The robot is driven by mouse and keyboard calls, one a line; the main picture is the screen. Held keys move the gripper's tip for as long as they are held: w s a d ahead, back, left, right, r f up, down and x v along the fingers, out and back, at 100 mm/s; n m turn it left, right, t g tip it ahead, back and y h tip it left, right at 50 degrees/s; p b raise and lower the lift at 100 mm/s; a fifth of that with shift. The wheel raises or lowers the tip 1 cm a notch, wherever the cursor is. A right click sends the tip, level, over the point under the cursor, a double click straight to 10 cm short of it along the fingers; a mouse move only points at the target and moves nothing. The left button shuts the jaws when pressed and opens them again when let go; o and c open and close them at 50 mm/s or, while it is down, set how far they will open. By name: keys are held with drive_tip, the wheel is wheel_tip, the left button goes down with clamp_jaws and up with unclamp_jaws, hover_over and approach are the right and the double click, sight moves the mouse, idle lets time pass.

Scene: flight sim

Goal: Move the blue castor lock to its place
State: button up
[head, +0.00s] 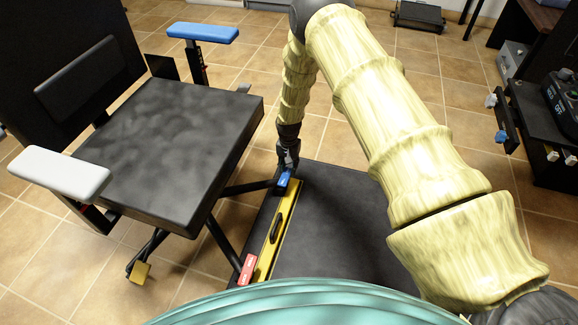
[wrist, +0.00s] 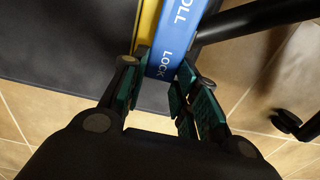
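The blue castor lock (head: 285,179) is at the far end of a yellow strip (head: 279,228) in the head view. My gripper (head: 287,163) is right at the lock. In the wrist view my gripper's fingertips (wrist: 163,68) stand on either side of the lock's near end, with no clear gap. Whether they press on it is not clear.
A red block (head: 246,270) is at the strip's near end, and a black handle (head: 276,228) sits on the strip. A dark platform (head: 340,235) lies to the right. A black seat (head: 165,140) with armrests stands to the left, its dark legs close to the lock.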

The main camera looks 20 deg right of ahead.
drive_tip(key=shift+d+f+g+y+p, duration=0.1)
drive_tip(key=shift+f+g+y+p, duration=0.15)
drive_tip(key=shift+g+p, duration=0.2)
drive_tip(key=o, duration=1)
drive_tip(key=r, duration=0.8)
drive_tip(key=w+r, duration=0.1)
drive_tip(key=r, duration=0.3)
drive_tip(key=shift+d, duration=0.35)
